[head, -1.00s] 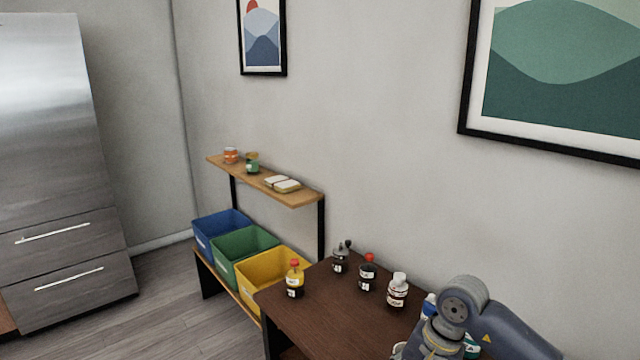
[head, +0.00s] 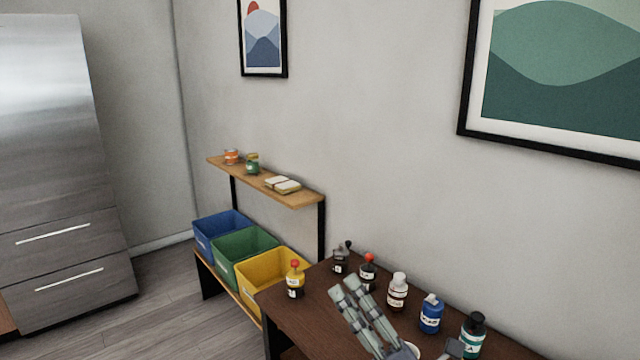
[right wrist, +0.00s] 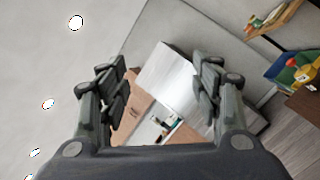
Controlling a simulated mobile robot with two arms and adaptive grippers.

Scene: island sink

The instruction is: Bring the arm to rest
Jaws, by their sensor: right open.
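My right gripper (head: 346,287) is at the lower middle of the head view, over the dark wooden table (head: 300,320). Its two fingers point up and to the left, and nothing is between them. In the right wrist view the gripper (right wrist: 159,82) is open and empty, its fingers well apart. My left gripper is not in view.
Blue (head: 222,228), green (head: 245,252) and yellow (head: 262,285) bins sit left, below a shelf (head: 307,197).

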